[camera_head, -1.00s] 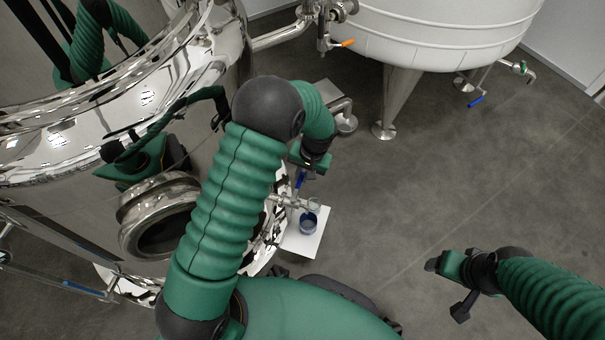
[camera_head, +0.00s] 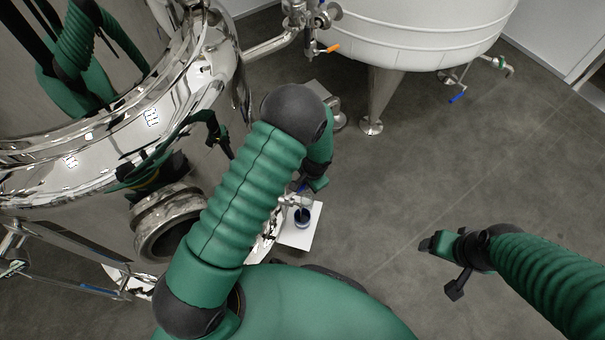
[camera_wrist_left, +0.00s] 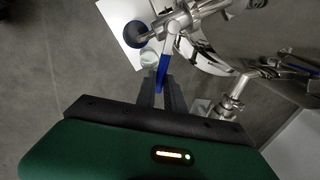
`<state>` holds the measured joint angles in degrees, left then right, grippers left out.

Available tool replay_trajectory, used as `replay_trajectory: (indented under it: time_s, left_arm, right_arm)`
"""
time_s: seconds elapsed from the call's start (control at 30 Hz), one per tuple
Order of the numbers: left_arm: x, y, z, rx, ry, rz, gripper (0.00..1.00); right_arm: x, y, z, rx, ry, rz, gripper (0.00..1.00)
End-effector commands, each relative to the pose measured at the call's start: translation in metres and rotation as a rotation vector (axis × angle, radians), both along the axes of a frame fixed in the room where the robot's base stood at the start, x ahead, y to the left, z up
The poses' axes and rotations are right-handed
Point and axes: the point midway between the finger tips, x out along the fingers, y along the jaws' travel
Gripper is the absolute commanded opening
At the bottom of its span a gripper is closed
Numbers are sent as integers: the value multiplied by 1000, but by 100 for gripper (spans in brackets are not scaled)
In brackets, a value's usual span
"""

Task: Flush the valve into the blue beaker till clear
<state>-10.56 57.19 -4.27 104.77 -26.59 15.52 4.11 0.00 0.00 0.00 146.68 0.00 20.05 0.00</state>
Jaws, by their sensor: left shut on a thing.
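The valve (camera_head: 296,199) is a small steel fitting low on the polished tank, and it also shows in the left wrist view (camera_wrist_left: 178,22). Its blue handle (camera_wrist_left: 163,70) is between the fingers of my left gripper (camera_wrist_left: 160,88), which is shut on it. In the head view my left arm hides most of that gripper. The blue beaker (camera_head: 303,217) stands on a white board below the valve outlet, and its dark round top shows in the wrist view (camera_wrist_left: 135,33).
The white board (camera_head: 299,240) lies beside the polished tank (camera_head: 120,130). A white tank (camera_head: 420,30) on steel legs stands at the back, with an orange-handled valve (camera_head: 333,48). The grey floor (camera_head: 400,160) between is clear.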

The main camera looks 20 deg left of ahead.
Motion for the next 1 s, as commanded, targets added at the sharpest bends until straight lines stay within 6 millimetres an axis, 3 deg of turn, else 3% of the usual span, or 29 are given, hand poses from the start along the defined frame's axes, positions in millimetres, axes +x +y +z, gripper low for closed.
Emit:
replay_trajectory:
  time_s: [0.1, 0.4, 1.0]
  left_arm:
    - [-5, -6, 4, 0, 2, -92, 0]
    - [-12, -14, 2, 0, 0, -253, 0]
    - [-15, -17, 0, -1, -1, -310, 0]
  right_arm:
    - [0, 0, 14, 0, 0, 0, 72]
    - [0, 0, 27, 0, 0, 0, 72]
    - [0, 0, 31, 0, 0, 0, 72]
